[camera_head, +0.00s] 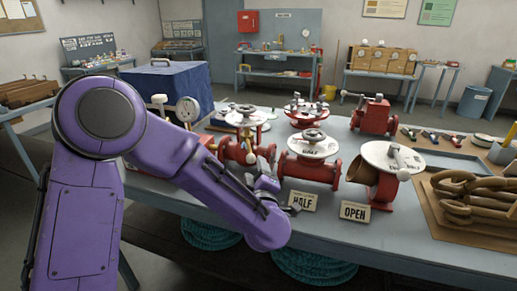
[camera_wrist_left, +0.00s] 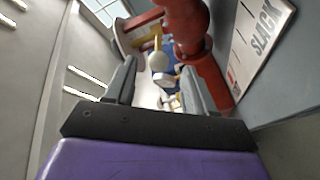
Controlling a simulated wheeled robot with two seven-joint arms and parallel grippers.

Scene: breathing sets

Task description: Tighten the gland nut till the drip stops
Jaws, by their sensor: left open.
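The red valve (camera_head: 235,150) with a white handwheel (camera_head: 246,117) and brass-coloured fittings stands left of centre on the bench. My left gripper (camera_head: 268,184) is low in front of it, partly hidden by my purple forearm. In the left wrist view the gripper (camera_wrist_left: 160,85) is open. A pale round knob (camera_wrist_left: 158,60) on a brass-coloured rod shows between the fingers, apparently beyond them, with the red valve body (camera_wrist_left: 188,25) behind. I cannot make out the gland nut or a drip clearly. My right gripper is not in view.
A SLACK placard (camera_wrist_left: 262,40) stands right in the left wrist view. HALF (camera_head: 304,201) and OPEN (camera_head: 355,211) placards stand before other red valves (camera_head: 310,165). Bare bench (camera_head: 400,245) shows at the front.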

